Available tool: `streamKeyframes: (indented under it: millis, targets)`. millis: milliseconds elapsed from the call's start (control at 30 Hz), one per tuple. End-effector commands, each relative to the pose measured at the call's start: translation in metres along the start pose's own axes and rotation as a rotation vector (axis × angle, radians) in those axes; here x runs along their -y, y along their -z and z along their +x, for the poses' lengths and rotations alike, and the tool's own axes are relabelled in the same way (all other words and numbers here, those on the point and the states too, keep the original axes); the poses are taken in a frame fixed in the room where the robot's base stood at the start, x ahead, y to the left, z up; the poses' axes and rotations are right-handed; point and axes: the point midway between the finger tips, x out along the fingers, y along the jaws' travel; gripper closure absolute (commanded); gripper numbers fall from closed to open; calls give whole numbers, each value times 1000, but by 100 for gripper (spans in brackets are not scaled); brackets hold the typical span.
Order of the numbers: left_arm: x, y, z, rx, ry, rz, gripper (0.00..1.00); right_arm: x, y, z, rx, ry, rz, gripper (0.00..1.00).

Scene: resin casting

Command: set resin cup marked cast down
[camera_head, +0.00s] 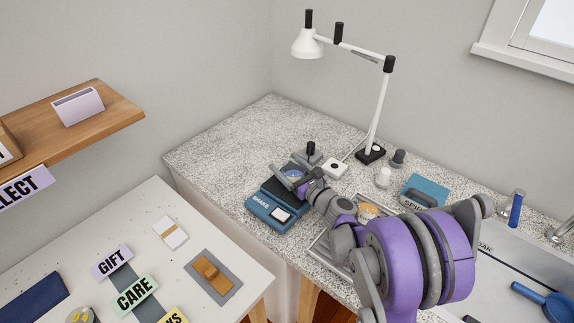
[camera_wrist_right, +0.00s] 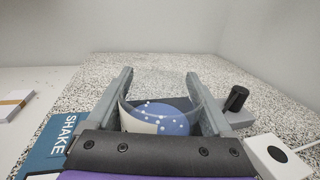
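The resin cup (camera_wrist_right: 165,120) is clear, with blue, white-dotted contents; no "cast" mark is readable on it. In the wrist view it fills the space between the two fingers of my right gripper (camera_wrist_right: 160,100), its sides against both. In the head view the cup (camera_head: 291,171) shows beyond my right gripper (camera_head: 302,182), over the dark top of the blue SHAKE device (camera_head: 272,212). The device also shows in the wrist view (camera_wrist_right: 45,150). Whether the cup's base touches the dark top is hidden. My left gripper is out of view.
A blue box (camera_head: 426,189) and a sink (camera_head: 500,275) are farther right. Granite counter (camera_head: 225,150) is clear behind the device.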

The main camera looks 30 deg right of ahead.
Motion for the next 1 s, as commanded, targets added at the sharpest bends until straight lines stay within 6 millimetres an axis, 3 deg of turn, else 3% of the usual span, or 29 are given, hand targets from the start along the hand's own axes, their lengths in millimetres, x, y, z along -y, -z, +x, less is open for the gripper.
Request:
streamKeyframes:
  millis: [67,400,800,1000]
  targets:
    - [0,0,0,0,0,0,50,0,0,0,0,0,0,0]
    - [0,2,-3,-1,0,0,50,0,-5,-3,0,1,0,0]
    - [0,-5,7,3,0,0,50,1,-3,-83,0,4,0,0]
    - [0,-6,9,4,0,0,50,1,-3,-112,0,3,0,0]
